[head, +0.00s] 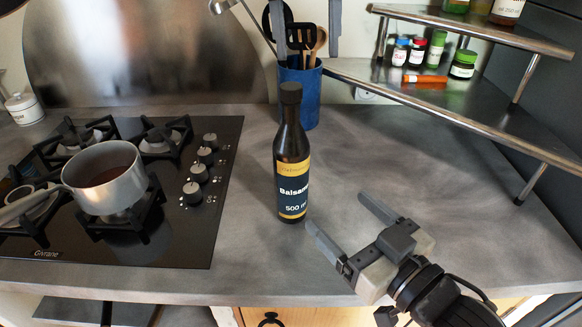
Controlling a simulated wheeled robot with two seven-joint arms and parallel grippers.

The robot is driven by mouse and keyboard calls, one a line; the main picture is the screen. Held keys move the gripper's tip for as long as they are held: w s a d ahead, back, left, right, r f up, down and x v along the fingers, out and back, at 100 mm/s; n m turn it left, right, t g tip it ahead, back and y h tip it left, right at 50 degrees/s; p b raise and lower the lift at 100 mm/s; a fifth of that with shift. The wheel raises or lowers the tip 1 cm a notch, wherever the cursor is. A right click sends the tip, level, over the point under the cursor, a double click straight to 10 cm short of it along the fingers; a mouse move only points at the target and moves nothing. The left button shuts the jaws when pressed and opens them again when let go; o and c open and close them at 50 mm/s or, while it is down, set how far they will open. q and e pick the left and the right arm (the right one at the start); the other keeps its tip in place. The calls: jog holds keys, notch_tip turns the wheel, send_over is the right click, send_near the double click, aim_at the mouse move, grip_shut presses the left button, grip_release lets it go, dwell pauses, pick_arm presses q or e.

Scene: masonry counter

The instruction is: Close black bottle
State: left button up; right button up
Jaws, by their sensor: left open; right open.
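The black bottle (291,155), with a yellow and dark "Balsamic" label, stands upright on the grey counter right of the stove. A dark cap (291,93) sits at the top of its neck; I cannot tell how tightly. My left gripper (307,50) shows only as two grey fingers at the top edge, open and apart, above the bottle; the rest of it is out of frame. My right gripper (338,212) is open and empty, in front and to the right of the bottle. Its nearer fingertip is close to the bottle's base.
A blue utensil holder (306,95) with dark and wooden tools stands just behind the bottle. A gas stove (150,235) with a metal pot (103,178) is on the left. A corner shelf (440,95) holds several jars at the right. The counter right of the bottle is clear.

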aim_at(285, 159)
pick_arm(q)
jog(key=shift+w+a+r+n+y, duration=0.15)
jog(key=shift+a+r+y, duration=0.1)
jog(key=shift+a+r, duration=0.35)
jog(key=shift+w+a+r+n+y, duration=0.15)
jog(key=shift+a+r+y, duration=0.1)
jog(key=shift+a+r, duration=0.25)
pick_arm(e)
jog(key=shift+w+a+r, duration=0.1)
jog(key=shift+w+r, duration=0.05)
jog(key=shift+r, duration=0.05)
pick_arm(q)
jog(key=shift+s+d, duration=0.1)
pick_arm(e)
jog(key=x, duration=1.6)
jog(key=shift+a+r, duration=0.15)
jog(key=shift+a, duration=0.05)
jog(key=shift+c, duration=0.3)
grip_shut()
pick_arm(q)
jog(key=n, duration=0.9)
